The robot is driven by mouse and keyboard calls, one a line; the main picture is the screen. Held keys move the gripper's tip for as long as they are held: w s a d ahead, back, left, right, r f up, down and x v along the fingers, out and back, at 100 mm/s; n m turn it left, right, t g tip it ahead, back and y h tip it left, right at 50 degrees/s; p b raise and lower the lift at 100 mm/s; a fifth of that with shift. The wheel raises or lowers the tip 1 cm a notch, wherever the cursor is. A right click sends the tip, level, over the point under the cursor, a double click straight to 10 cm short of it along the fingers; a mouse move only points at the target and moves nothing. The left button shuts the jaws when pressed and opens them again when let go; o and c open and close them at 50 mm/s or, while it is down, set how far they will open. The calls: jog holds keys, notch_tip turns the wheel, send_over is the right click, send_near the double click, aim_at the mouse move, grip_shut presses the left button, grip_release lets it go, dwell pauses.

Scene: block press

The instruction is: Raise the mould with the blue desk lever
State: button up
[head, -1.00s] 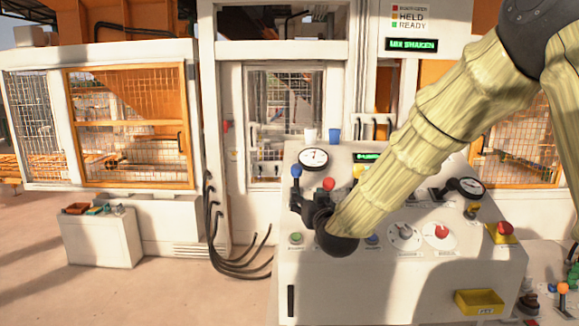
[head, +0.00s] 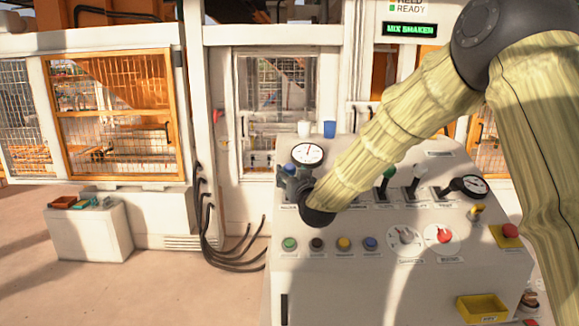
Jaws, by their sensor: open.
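The blue desk lever (head: 290,168) stands at the left end of the lever row on the sloping control desk (head: 300,268), below the left gauge. Only its blue knob shows clearly. My gripper (head: 287,182) is at this lever, with its dark fingers close around or just in front of the knob. I cannot tell whether they touch it. The gripper is open. My wrist and forearm hide the levers just to the right. The mould itself cannot be made out.
A green-knobbed lever (head: 389,173) and a white-knobbed lever (head: 418,171) stand farther right. Several push buttons, a red dial (head: 444,236) and a red stop button (head: 510,230) lie nearer. A white cup (head: 304,128) and a blue cup (head: 329,129) stand on the desk's back edge.

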jog(key=shift+w+a+r+p, duration=0.15)
jog(key=shift+w+p, duration=0.1)
jog(key=shift+w, duration=0.2)
jog(key=shift+w+r+p, duration=0.15)
jog(key=shift+w+p, duration=0.05)
jog(key=shift+w, duration=0.25)
jog(key=shift+p+x, duration=0.35)
jog(key=shift+x, duration=0.8)
jog(key=shift+f, duration=0.15)
